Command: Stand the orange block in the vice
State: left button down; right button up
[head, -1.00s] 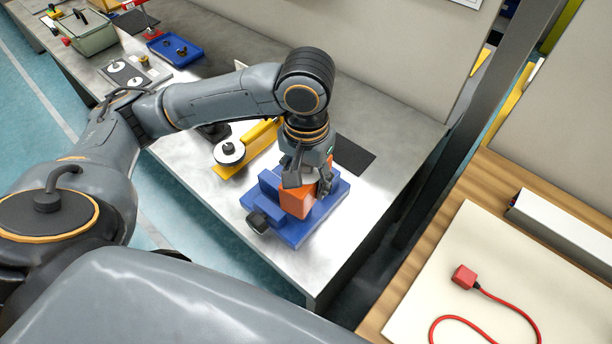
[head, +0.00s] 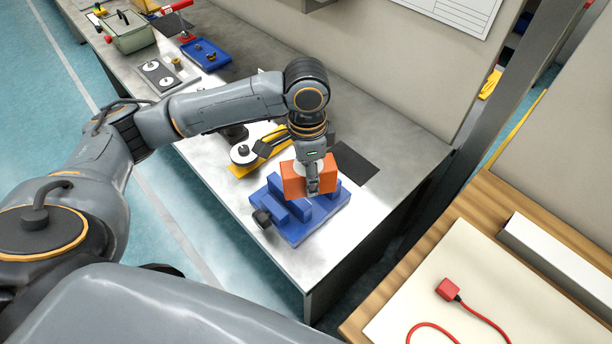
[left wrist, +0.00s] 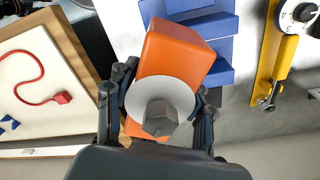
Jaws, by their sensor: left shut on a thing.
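The orange block (head: 296,182) is held by my left gripper (head: 313,188) over the blue vice (head: 318,222). In the left wrist view the block (left wrist: 172,52) lies between the two dark fingers of the gripper (left wrist: 160,115). A white disc (left wrist: 143,92) with a grey hexagonal knob (left wrist: 160,118) covers part of the block there. The block hides part of the vice, and I cannot tell whether they touch. The vice has raised blue jaws and a dark handle knob (head: 262,218) at its left. My right gripper is not in view.
A blue tray (head: 204,55) is farther back. A wooden bench with a red plug (head: 447,289) stands to the right, across a gap.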

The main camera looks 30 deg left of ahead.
pick_arm(q)
jog(key=shift+w+a+r+m+p, duration=0.1)
jog(key=shift+w+r+m+p, duration=0.2)
jog(key=shift+m, duration=0.25)
jog(key=shift+w+a+r+m+p, duration=0.1)
jog(key=shift+w+m+p, duration=0.1)
jog(key=shift+w+m, duration=0.3)
pick_arm(e)
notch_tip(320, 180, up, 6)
jog(key=p, duration=0.5)
pick_arm(q)
jog(key=w+a+f+m+b, duration=0.3)
jog(key=w+f+m+b, duration=0.1)
jog(key=m, duration=0.5)
jog(key=shift+w+a+f+m+b, duration=0.4)
jog(key=shift+f+b, duration=0.3)
jog(key=shift+b, duration=0.45)
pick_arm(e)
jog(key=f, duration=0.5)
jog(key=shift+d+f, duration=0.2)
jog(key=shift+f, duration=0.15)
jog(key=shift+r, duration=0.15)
pick_arm(q)
jog(key=shift+f, duration=0.5)
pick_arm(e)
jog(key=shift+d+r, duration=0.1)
